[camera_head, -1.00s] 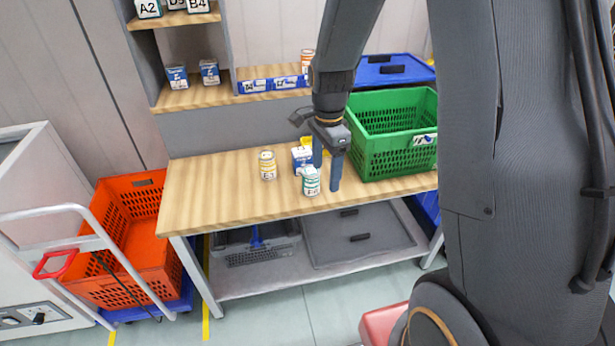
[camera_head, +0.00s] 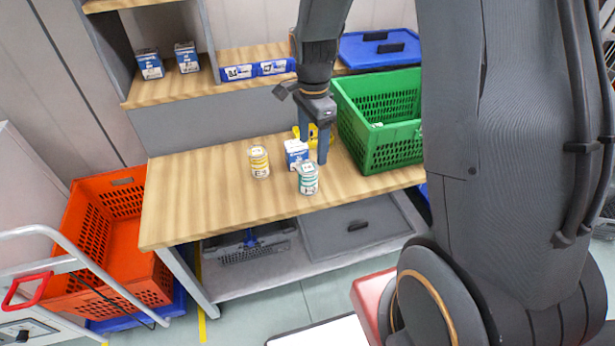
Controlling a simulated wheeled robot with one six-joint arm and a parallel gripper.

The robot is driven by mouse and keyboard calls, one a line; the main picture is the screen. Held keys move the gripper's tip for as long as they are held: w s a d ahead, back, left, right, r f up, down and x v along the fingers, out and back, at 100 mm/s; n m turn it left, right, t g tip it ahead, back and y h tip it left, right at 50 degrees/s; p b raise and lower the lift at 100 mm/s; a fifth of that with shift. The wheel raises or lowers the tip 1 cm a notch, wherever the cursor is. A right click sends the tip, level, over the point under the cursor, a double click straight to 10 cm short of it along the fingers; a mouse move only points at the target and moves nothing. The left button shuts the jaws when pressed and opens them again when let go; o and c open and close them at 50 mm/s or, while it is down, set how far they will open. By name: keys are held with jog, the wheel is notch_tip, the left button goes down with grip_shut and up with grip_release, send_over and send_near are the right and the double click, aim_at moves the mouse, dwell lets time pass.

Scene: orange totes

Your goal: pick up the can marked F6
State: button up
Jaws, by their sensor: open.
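A white can with a green band (camera_head: 307,179) stands upright near the front of the wooden table; its mark looks like F6 but is too small to read surely. A can with a yellow band (camera_head: 260,162) stands upright to its left. My gripper (camera_head: 314,151) points down with its two fingers apart and nothing seen between them. It appears above and slightly right of the green-banded can. I cannot tell how high the fingertips are or whether they touch anything.
A blue-and-white box (camera_head: 296,152) and a yellow item (camera_head: 313,135) stand close behind the can, beside the fingers. A green crate (camera_head: 385,148) is on the right. A shelf (camera_head: 160,90) rises behind. The table's left part (camera_head: 190,195) is clear.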

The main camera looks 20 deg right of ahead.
aim_at(308, 167)
jog(key=shift+w+a+f+b, duration=0.1)
jog(key=shift+w+f+b, duration=0.05)
jog(key=shift+f+b, duration=0.2)
jog(key=shift+w+a+f+b, duration=0.1)
jog(key=shift+f+b, duration=0.15)
jog(key=shift+f, duration=0.2)
jog(key=f+b, duration=0.2)
jog(key=w+f+b, duration=0.1)
jog(key=f+b, duration=0.2)
jog(key=w+f+b, duration=0.1)
jog(key=f+b, duration=0.1)
jog(key=shift+f, duration=0.3)
jog(key=shift+w+f+p, duration=0.15)
jog(key=shift+f+p, duration=0.5)
jog(key=shift+f, duration=3.25)
jog(key=c, duration=1.4)
